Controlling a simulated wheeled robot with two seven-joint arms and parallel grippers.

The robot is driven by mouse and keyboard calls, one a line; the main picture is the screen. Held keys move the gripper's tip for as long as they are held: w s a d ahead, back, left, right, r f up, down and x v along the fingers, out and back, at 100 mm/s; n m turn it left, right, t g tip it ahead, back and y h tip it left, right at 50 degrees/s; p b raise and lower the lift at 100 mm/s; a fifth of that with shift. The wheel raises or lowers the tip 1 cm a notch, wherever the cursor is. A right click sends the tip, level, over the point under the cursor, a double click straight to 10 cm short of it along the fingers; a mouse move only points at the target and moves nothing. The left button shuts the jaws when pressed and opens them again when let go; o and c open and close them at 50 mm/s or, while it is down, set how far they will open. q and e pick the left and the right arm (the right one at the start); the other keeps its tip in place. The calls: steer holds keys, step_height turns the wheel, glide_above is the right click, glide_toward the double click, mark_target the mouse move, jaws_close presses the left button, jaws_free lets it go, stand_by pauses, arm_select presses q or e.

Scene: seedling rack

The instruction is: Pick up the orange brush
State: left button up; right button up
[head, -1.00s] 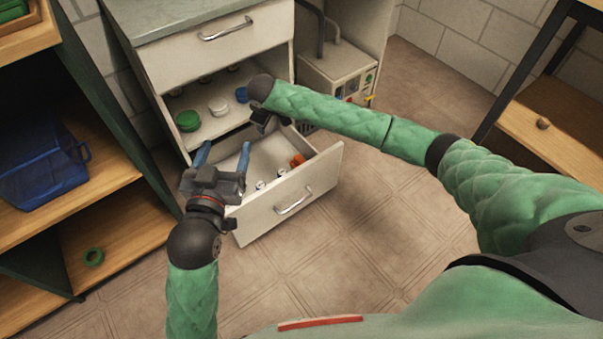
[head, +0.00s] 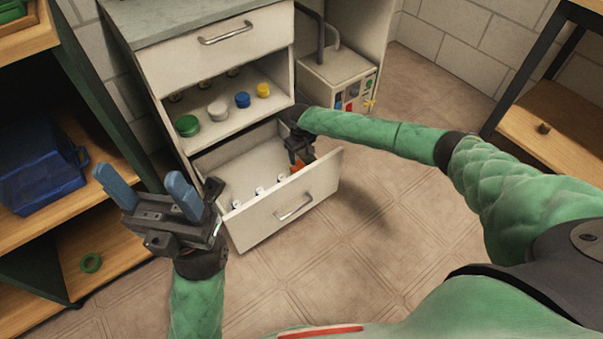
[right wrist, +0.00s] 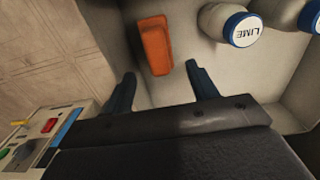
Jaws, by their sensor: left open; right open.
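The orange brush (right wrist: 155,45) lies in the open drawer (head: 278,211), near its right end. In the head view only a bit of the brush (head: 297,168) shows beneath my right gripper (head: 298,160). In the right wrist view my right gripper (right wrist: 162,88) is open, its fingers apart, with the brush just beyond and between the fingertips, not held. My left gripper (head: 139,178) is open and empty, left of the drawer and clear of it.
Several white bottles stand in the drawer, one a blue-capped LIME bottle (right wrist: 232,25) close to the brush. Jars, including a green one (head: 187,125), stand on the shelf above. A control box (head: 340,80) stands behind right. A blue bin (head: 40,165) sits on the left shelf.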

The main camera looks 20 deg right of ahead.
mark_target(302, 166)
steer(key=shift+f, duration=0.55)
steer(key=shift+f+b, duration=0.55)
steer(key=shift+f, duration=0.4)
steer(key=f+b, duration=0.1)
steer(key=f, duration=0.1)
steer(key=f+b, duration=0.1)
steer(key=f, duration=0.1)
steer(key=shift+w+d+f, duration=0.1)
steer(key=shift+d+f, duration=0.1)
steer(key=shift+f, duration=0.2)
steer(key=shift+c, duration=0.2)
steer(key=c, duration=1.1)
